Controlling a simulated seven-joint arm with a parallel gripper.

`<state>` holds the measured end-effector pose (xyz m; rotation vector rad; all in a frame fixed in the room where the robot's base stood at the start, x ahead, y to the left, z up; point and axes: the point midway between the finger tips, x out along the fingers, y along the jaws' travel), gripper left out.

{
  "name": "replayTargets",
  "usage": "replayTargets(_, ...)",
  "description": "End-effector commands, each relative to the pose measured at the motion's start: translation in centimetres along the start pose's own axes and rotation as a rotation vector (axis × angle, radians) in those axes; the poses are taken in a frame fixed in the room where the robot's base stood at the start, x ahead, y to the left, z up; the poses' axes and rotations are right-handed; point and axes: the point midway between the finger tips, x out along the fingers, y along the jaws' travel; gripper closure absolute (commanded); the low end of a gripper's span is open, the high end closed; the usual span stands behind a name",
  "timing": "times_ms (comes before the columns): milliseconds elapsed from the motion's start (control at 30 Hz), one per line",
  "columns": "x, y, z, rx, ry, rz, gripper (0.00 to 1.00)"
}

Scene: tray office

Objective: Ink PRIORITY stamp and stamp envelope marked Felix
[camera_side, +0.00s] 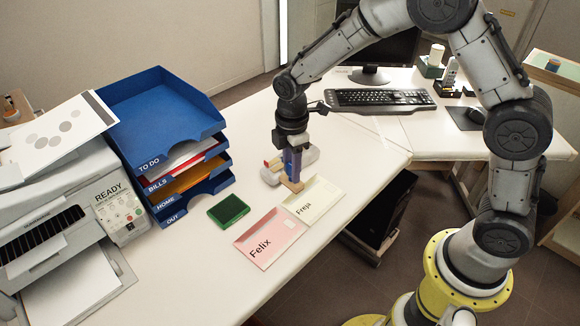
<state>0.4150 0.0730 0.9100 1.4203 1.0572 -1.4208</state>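The pink envelope marked Felix (284,226) lies flat on the white desk. A cream envelope marked Freja (325,196) lies just to its right and further back. A green ink pad (229,210) lies left of the Felix envelope. My gripper (291,172) points down close to the desk, behind the envelopes. A blue upright piece with a wooden block (293,186) at its foot shows at the gripper. Stamp lettering is not readable, and the finger gap is too small and covered to judge.
A blue tray stack (160,112) labelled TO DO, BILLS, HOME and OUT stands at the left, beside a printer (64,208). A keyboard (380,98) and monitor are at the back. The desk's right edge is close to the Freja envelope. The front desk area is clear.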

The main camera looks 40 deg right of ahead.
Motion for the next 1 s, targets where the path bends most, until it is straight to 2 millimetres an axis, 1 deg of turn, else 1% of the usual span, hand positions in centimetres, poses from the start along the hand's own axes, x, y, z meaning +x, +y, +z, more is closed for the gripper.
replayTargets(33, 0.0, 0.0, 0.0, 0.000, 0.000, 0.000, 0.74)
replayTargets(167, 0.0, 0.0, 0.0, 0.000, 0.000, 0.000, 0.97)
replayTargets(200, 0.0, 0.0, 0.0, 0.000, 0.000, 0.001, 1.00)
replayTargets(233, 0.0, 0.0, 0.0, 0.000, 0.000, 0.001, 1.00)
replayTargets(267, 0.0, 0.0, 0.0, 0.000, 0.000, 0.001, 0.70)
replayTargets(300, 0.0, 0.0, 0.0, 0.000, 0.000, 0.001, 0.77)
replayTargets(433, 0.0, 0.0, 0.0, 0.000, 0.000, 0.001, 1.00)
replayTargets(567, -0.1, -0.1, 0.1, 0.014, -0.004, -0.009, 1.00)
replayTargets(667, -1.1, 1.0, -0.5, 0.035, 0.002, 0.004, 1.00)
replayTargets(767, -1.8, 3.1, -2.0, 0.054, 0.008, 0.014, 1.00)
replayTargets(833, -1.9, 4.8, -3.8, 0.061, 0.011, 0.019, 1.00)
replayTargets(900, -1.7, 6.4, -5.6, 0.064, 0.013, 0.023, 1.00)
replayTargets(1000, -1.1, 8.2, -8.2, 0.060, 0.016, 0.026, 1.00)
